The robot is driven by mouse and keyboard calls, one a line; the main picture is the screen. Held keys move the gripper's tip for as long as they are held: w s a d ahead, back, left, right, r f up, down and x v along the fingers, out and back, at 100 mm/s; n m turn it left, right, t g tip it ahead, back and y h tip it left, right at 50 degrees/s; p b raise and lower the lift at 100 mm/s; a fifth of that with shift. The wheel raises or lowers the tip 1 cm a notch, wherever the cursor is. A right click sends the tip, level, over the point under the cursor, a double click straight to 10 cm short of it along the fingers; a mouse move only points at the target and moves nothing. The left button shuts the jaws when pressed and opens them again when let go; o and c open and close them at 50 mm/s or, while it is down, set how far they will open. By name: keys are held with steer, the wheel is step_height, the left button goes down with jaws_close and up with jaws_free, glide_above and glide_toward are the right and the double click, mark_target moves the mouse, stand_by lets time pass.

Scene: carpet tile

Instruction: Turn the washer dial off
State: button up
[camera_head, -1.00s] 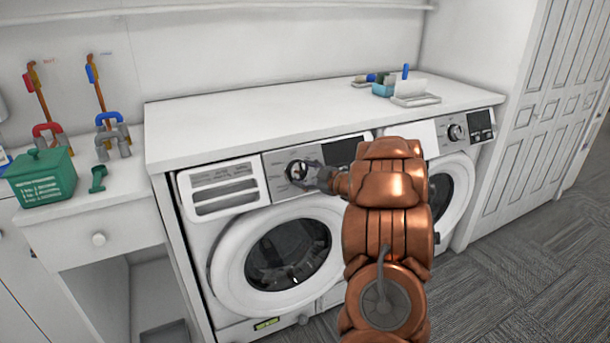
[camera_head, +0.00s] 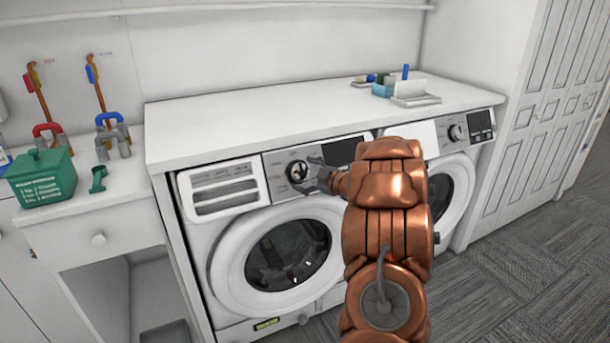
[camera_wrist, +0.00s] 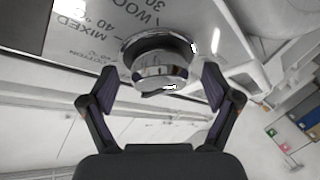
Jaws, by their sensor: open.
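The washer dial (camera_head: 297,171) is a round knob with a chrome rim on the grey control panel of the left machine. In the wrist view the dial (camera_wrist: 158,62) is just beyond my fingertips, with printed labels such as "MIXED" and "WOOL" around it. My gripper (camera_head: 313,177) is at the panel, close to the dial's right side in the head view. In the wrist view my gripper (camera_wrist: 160,90) is open, one finger on each side of the dial's front. I cannot tell whether either finger touches it. The left washer (camera_head: 222,262) has a round, closed door.
A second machine (camera_head: 466,205) stands to the right, partly hidden by my arm. The white countertop (camera_head: 250,115) above holds a blue and white tray group (camera_head: 415,100) at its back right. A green box (camera_head: 42,178) sits on the left cabinet. Carpet is free at lower right.

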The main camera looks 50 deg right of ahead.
steer(key=shift+s, duration=0.15)
steer(key=s+r, duration=0.2)
steer(key=s, duration=0.9)
steer(key=shift+s+d, duration=0.25)
steer(key=shift+s, duration=0.05)
